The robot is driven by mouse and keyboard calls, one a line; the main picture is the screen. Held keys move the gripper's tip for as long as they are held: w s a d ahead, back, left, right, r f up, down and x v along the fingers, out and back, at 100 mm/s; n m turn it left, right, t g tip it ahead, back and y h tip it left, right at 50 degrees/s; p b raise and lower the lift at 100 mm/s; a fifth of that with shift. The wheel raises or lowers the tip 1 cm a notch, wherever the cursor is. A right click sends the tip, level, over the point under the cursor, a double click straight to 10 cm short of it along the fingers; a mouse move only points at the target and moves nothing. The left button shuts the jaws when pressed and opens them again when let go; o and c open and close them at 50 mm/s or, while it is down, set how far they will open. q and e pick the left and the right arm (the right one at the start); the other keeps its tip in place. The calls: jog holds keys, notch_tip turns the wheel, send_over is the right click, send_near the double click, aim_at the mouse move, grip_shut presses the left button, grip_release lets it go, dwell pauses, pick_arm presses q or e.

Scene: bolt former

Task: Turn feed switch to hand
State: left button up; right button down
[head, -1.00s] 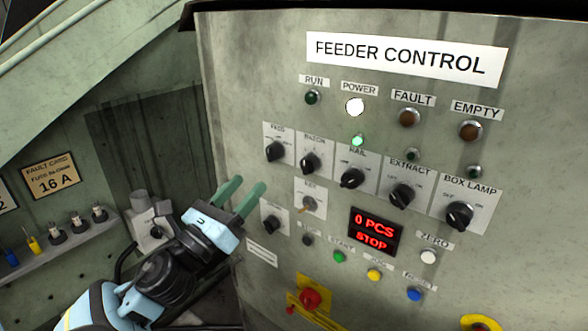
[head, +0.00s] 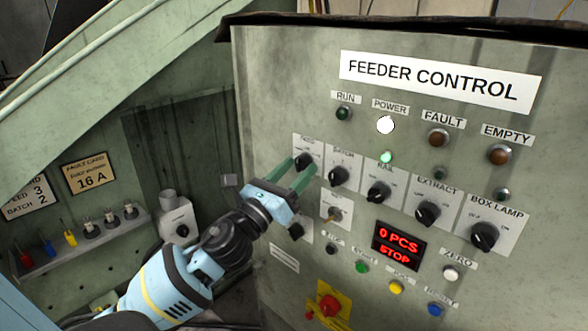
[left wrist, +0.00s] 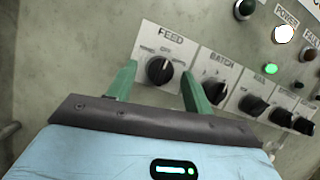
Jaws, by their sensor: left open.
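The feed switch (head: 305,161) is a black rotary knob on a pale plate, leftmost in the upper row of the feeder control panel (head: 285,90). In the left wrist view the feed knob (left wrist: 159,70) sits under the label FEED, with small position marks around it that are too blurred to read fully. My left gripper (head: 297,172) has green fingers, open, pointing at the panel. In the left wrist view its fingertips (left wrist: 156,80) stand on either side of the knob, apart from it. My right gripper is not in view.
The batch knob (head: 339,175) is just right of the feed knob, close to the right finger. Below are a key switch (head: 334,214) and another black knob (head: 296,231). A red display (head: 398,246) reads 0 PCS STOP. A ledge with fuses (head: 90,231) stands left.

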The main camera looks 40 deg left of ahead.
pick_arm(q)
jog(key=shift+w, duration=0.1)
jog(key=c, duration=1)
jog(key=shift+o, duration=0.2)
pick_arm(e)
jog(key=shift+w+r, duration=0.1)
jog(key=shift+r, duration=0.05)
